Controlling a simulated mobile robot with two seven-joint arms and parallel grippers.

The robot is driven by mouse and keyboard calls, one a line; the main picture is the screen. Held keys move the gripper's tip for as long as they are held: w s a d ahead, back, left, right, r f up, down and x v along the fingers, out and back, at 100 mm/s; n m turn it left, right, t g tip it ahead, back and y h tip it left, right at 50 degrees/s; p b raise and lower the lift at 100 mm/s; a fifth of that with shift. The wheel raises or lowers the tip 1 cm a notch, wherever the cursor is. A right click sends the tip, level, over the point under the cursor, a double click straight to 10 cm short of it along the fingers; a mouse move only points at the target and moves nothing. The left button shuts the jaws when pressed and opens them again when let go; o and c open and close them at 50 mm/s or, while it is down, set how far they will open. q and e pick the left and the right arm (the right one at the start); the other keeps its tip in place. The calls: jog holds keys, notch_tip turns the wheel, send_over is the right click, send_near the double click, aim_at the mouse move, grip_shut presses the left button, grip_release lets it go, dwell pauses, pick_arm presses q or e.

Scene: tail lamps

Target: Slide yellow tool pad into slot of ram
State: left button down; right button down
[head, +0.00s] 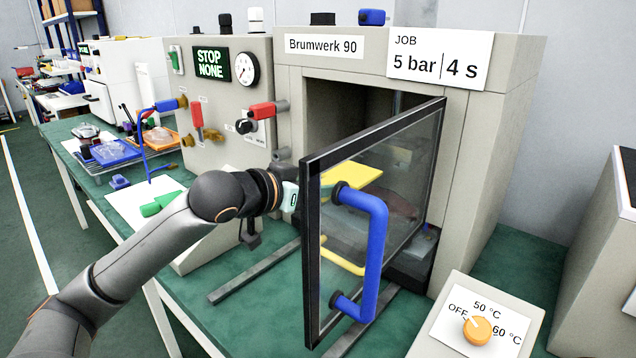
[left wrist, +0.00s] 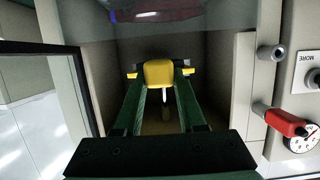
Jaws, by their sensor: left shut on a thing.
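The yellow tool pad (head: 352,177) shows through the glass door in the head view, at the mouth of the press chamber. It also shows in the left wrist view (left wrist: 159,73), between the fingertips. My left gripper (head: 326,200) is shut on it, behind the door's near edge. The green fingers reach into the chamber (left wrist: 200,70). A grey column (head: 401,104), perhaps the ram, shows above the door at the chamber's top. Its slot cannot be made out, nor whether the pad touches it. My right gripper is not in view.
The glass door (head: 375,215) with its blue handle (head: 376,250) stands open, close to my left gripper. A reddish lens (head: 393,203) lies low in the chamber. Red levers (head: 262,110) stick out left of the opening. A dial box (head: 477,330) stands front right.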

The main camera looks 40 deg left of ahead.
pick_arm(q)
jog(key=w+p, duration=0.2)
jog(key=w, duration=0.1)
jog(key=shift+d+r+p, duration=0.15)
jog(key=shift+r+p, duration=0.2)
jog(key=shift+w+f+p, duration=0.1)
jog(key=shift+w+p, duration=0.4)
jog(key=shift+w, duration=0.15)
jog(key=shift+w+d+f, duration=0.1)
jog(key=shift+w+f, duration=0.05)
jog(key=shift+w, duration=0.25)
jog(key=shift+p, duration=0.55)
